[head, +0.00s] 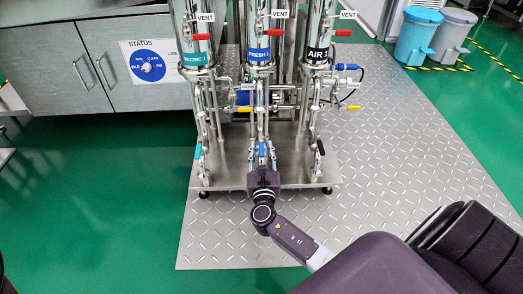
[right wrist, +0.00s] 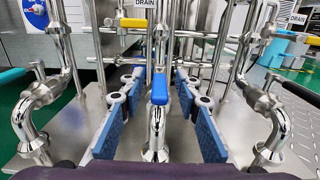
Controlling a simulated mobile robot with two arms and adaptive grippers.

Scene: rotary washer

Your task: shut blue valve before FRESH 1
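The blue valve (head: 262,147) has a blue lever at the foot of the middle column, labelled FRESH 1 (head: 258,55). In the right wrist view the blue lever (right wrist: 160,89) sits on a shiny bent pipe, its length running towards my camera. My right gripper (head: 262,155) is open, with its two blue-padded fingers (right wrist: 160,100) on either side of the lever and pipe. Gaps show on both sides, so neither pad seems to touch the lever. My left gripper is not in view.
A column labelled AIR 1 (head: 318,54) stands on the right and a teal-labelled column (head: 195,60) on the left. A teal lever (right wrist: 14,74) and a black lever (right wrist: 298,92) flank the gripper. A yellow-handled DRAIN valve (right wrist: 134,22) lies beyond. The plated floor (head: 400,150) on the right is clear.

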